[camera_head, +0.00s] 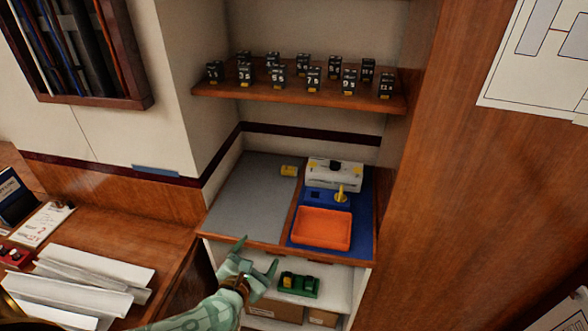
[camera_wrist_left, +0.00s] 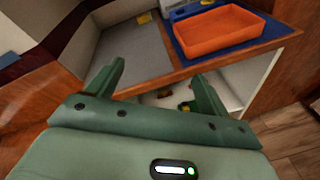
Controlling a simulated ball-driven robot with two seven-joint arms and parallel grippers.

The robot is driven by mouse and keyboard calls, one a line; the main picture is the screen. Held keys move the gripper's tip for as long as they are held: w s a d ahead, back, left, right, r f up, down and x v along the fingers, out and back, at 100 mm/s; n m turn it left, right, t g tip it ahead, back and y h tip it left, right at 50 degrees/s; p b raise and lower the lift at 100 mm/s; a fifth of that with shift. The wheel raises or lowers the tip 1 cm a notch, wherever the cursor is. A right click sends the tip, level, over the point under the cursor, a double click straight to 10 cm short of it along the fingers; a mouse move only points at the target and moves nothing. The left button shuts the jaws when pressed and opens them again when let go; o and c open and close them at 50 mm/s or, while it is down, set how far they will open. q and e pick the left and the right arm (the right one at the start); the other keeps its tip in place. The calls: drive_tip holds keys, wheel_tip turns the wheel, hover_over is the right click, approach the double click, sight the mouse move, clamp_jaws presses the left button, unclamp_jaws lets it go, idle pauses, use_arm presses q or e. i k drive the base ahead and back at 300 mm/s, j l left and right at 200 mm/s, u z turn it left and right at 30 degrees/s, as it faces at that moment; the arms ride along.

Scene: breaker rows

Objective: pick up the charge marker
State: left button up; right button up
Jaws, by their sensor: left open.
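No label reads as the charge marker, so I cannot tell for sure which piece it is. A small yellow block (camera_head: 289,171) lies at the back right of the grey mat (camera_head: 243,196); it also shows near the top of the left wrist view (camera_wrist_left: 145,17). My left gripper (camera_head: 258,256) is open and empty at the counter's front edge, short of these pieces. Its spread fingers also show in the left wrist view (camera_wrist_left: 158,72). My right gripper is out of view.
A white device (camera_head: 334,173) stands at the back of the blue mat. Several black breakers (camera_head: 313,79) line the shelf above. Side walls bound the alcove; the grey mat is mostly clear.

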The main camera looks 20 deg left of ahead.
sight(288, 170)
drive_tip(key=i+j, duration=0.15)
drive_tip(key=i, duration=0.3)
drive_tip(key=i+j, duration=0.2)
drive_tip(key=i, duration=0.3)
